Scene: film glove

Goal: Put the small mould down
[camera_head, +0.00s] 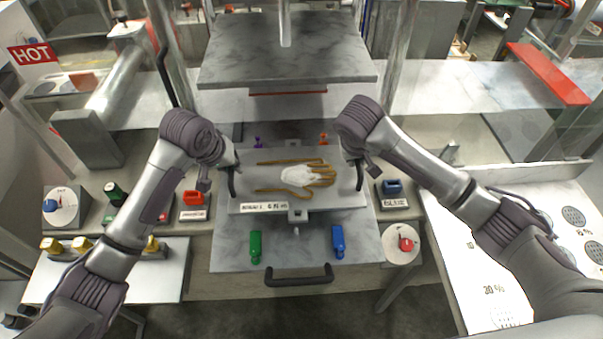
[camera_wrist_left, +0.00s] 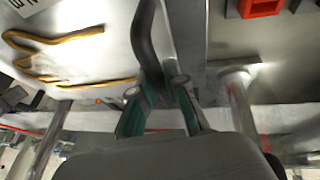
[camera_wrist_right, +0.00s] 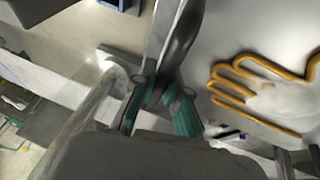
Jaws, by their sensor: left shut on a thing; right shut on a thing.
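The small mould (camera_head: 243,178) is a flat pale metal plate with a brown hand-shaped outline, a white patch in its palm and a label on its front edge. It is level over the grey press tray (camera_head: 225,258); I cannot tell whether it touches it. My left gripper (camera_head: 231,168) is shut on the black handle at the mould's left side, and the handle shows between the fingers in the left wrist view (camera_wrist_left: 160,92). My right gripper (camera_head: 355,160) is shut on the right handle, also seen in the right wrist view (camera_wrist_right: 162,90).
A thick grey press plate (camera_head: 290,50) hangs behind the mould. A green clamp (camera_head: 255,246) and a blue clamp (camera_head: 338,242) sit on the front of the tray, above a black pull handle (camera_head: 298,280). A red block (camera_head: 193,198) stands left, a blue block (camera_head: 392,188) right.

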